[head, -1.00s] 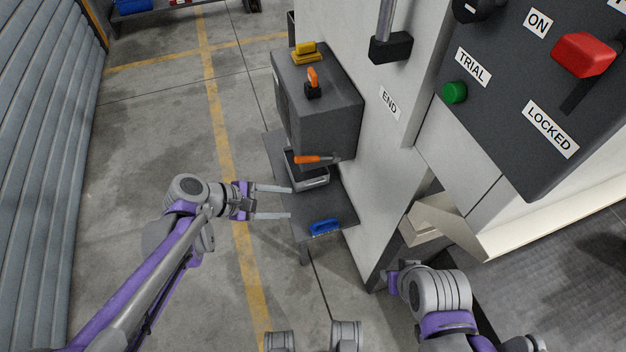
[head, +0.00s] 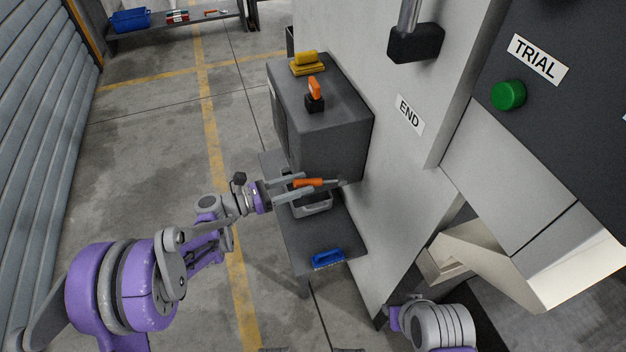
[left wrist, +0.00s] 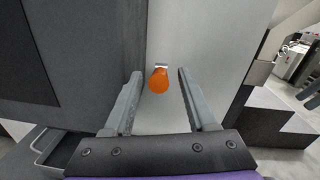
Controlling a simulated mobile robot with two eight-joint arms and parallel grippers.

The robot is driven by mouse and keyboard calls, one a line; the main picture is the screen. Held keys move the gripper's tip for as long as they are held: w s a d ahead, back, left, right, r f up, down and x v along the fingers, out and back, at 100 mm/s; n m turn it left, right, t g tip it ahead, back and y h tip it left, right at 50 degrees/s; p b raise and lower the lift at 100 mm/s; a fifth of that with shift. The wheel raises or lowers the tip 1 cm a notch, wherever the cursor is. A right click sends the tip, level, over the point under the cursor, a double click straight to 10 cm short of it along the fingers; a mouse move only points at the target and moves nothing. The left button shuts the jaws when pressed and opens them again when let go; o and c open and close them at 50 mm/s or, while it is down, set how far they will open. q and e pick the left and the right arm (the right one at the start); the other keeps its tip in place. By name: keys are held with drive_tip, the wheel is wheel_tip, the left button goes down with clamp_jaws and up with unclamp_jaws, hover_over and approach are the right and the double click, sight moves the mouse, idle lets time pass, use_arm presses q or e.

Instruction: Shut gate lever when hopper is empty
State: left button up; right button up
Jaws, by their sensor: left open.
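An orange-handled lever (head: 308,182) sticks out low beside the dark grey box (head: 330,125) on the machine's side; I take it for the gate lever. My left gripper (head: 300,184) is open, with a finger on each side of the handle. In the left wrist view the orange handle (left wrist: 159,80) shows end-on between the open fingers (left wrist: 158,88); I cannot tell whether either touches it. No hopper interior shows, so I cannot see whether it is empty. Part of my right arm shows at the lower right; its gripper is not visible.
A metal tray (head: 318,208) sits under the box on a dark shelf (head: 300,252), with a blue-handled brush (head: 328,258) near its front. An orange switch (head: 314,90) and a yellow-handled object (head: 308,62) are on the box's top. A green button (head: 508,95) is on the panel.

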sight(316, 179)
use_arm(q)
drive_tip(key=shift+x, duration=2.05)
clamp_jaws()
